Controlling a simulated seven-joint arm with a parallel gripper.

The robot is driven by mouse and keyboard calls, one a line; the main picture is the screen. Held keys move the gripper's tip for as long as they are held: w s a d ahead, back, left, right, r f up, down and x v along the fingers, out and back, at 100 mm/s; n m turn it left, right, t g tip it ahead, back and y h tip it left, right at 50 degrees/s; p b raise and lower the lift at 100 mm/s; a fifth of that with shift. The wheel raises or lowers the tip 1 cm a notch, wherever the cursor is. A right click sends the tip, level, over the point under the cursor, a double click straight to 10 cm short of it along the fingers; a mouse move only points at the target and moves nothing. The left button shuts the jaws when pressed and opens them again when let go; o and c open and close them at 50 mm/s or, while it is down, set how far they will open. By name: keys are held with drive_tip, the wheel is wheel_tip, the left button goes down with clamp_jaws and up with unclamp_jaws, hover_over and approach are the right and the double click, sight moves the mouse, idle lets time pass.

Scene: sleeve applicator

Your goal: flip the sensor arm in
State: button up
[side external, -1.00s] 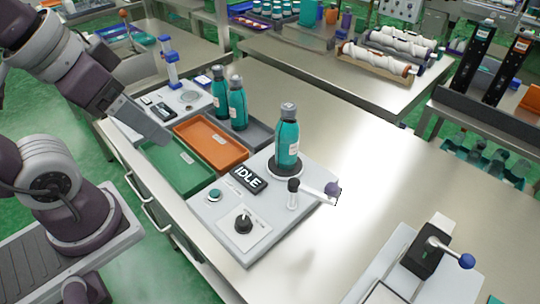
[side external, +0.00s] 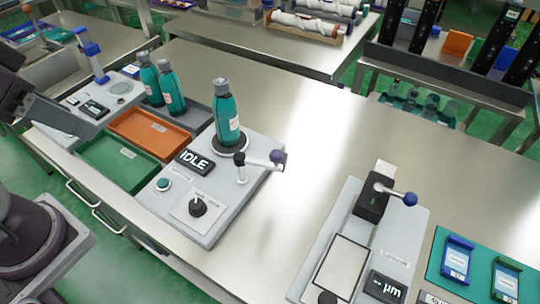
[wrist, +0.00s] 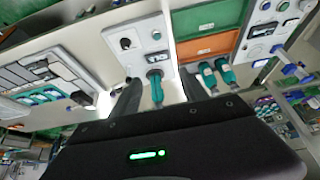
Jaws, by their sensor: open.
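The station's display (side external: 195,161) reads IDLE. In the wrist view my gripper (wrist: 160,80) is open, its dark fingers apart, with a teal bottle showing between them. The sensor arm cannot be made out there. In the side view my arm is at the left edge, apart from the sensor arm.
Left of the station are a green tray (side external: 110,165), an orange tray (side external: 150,132) and two more teal bottles (side external: 170,92). At right stands a gauge fixture (side external: 345,240) with a blue-knobbed lever (side external: 395,195). Bare steel table lies between and behind.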

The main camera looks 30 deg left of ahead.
drive_tip(key=w+m, duration=0.1)
drive_tip(key=w+d+m, duration=0.2)
drive_tip(key=w, duration=0.1)
drive_tip(key=shift+d, duration=0.25)
drive_tip(key=c, duration=0.7)
drive_tip(key=w+d, duration=0.1)
drive_tip(key=w+d+m, duration=0.2)
drive_tip(key=d, duration=0.1)
drive_tip(key=shift+f, duration=0.25)
clamp_jaws()
drive_tip(key=d+f+m, duration=0.2)
drive_tip(key=d+m, duration=0.1)
drive_tip(key=d, duration=0.5)
drive_tip(key=w+d+f+m+t+h, duration=0.1)
drive_tip(key=d+f+m, duration=0.1)
drive_tip(key=d, duration=0.6)
drive_tip(key=shift+w+m+h, duration=0.15)
drive_tip(key=shift+m+h, duration=0.15)
drive_tip(key=shift+m, duration=0.5)
drive_tip(key=w+a+r+x, duration=0.1)
drive_tip(key=w+x, duration=0.1)
drive_tip(key=x, duration=1)
drive_tip(key=shift+w+a, duration=0.3)
drive_tip(key=shift+a, duration=0.25)
